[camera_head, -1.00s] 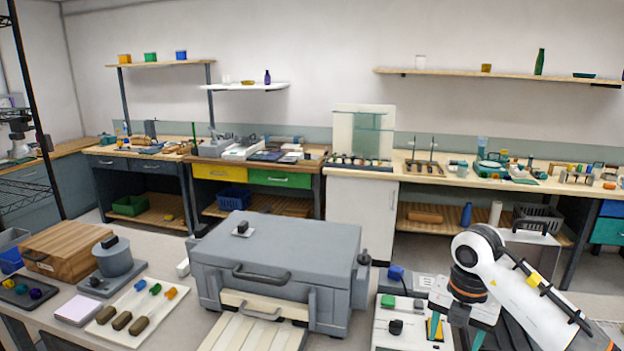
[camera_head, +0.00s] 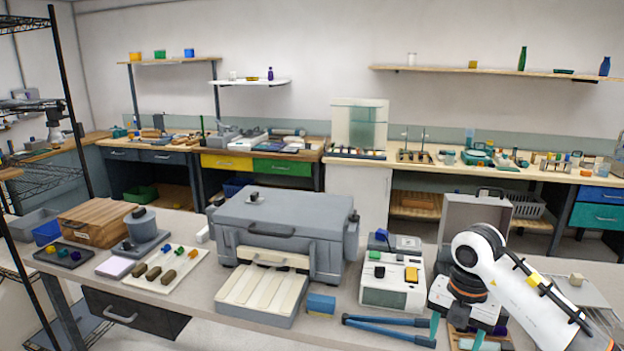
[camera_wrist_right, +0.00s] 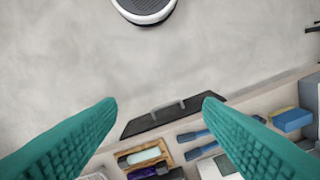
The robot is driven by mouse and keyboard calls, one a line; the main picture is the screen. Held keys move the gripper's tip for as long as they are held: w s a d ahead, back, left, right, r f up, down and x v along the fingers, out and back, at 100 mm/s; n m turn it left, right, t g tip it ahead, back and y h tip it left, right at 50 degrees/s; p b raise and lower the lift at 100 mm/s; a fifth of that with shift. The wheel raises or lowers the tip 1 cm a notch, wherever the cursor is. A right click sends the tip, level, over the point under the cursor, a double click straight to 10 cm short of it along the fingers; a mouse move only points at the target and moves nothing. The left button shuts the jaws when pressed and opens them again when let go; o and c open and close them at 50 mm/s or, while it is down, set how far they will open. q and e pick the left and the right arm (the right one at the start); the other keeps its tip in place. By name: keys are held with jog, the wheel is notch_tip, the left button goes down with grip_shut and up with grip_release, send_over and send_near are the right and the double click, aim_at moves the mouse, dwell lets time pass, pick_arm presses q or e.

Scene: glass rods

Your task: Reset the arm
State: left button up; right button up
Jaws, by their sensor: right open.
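My right gripper (camera_head: 458,334) hangs over the right part of the near table, with its arm coming in from the right. In the right wrist view its two teal ridged fingers (camera_wrist_right: 160,104) are wide apart with nothing between them. Beyond the fingers, a wooden tray (camera_wrist_right: 168,158) holds a pale rod-like piece (camera_wrist_right: 144,157) and a dark purple one (camera_wrist_right: 147,171). In the head view my arm partly hides this tray. My left arm and gripper are not in view.
The near table holds a grey lidded case (camera_head: 283,222), a white device (camera_head: 392,283), a blue-handled tool (camera_head: 390,322), a blue sponge (camera_head: 321,304) and a wooden box (camera_head: 97,222). A black shelf rack (camera_head: 62,100) stands at left. Back benches line the wall.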

jog(key=a+f+m+t+y, duration=0.2)
jog(key=a+f+m+y, duration=0.1)
jog(key=a+f+y, duration=1.25)
jog(key=d+f+m+t+h+b, duration=0.1)
jog(key=d+f+m+t+h, duration=0.15)
jog(key=f+m+t, duration=0.45)
jog(key=d+f+m+t+h, duration=0.25)
jog(key=f+m, duration=0.25)
jog(key=f, duration=0.5)
jog(key=s+d+f+m+g+h, duration=0.1)
jog(key=s+d+f+m+h, duration=0.25)
jog(key=s+f, duration=0.5)
jog(key=s+d+f+m+g+h, duration=0.1)
jog(key=s+d+f+m+h, duration=0.25)
jog(key=s+f, duration=0.5)
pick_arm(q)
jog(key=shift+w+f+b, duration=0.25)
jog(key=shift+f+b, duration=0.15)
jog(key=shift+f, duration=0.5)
pick_arm(e)
jog(key=s+f+m+g+h, duration=0.1)
jog(key=s+f+g, duration=0.3)
jog(key=s, duration=1)
jog(key=s+f+m+g+h, duration=0.2)
jog(key=s+f, duration=0.7)
jog(key=s, duration=0.6)
jog(key=shift+d+m+g, duration=0.45)
jog(key=shift+m+g, duration=0.15)
jog(key=shift+g, duration=0.65)
jog(key=shift+h, duration=0.25)
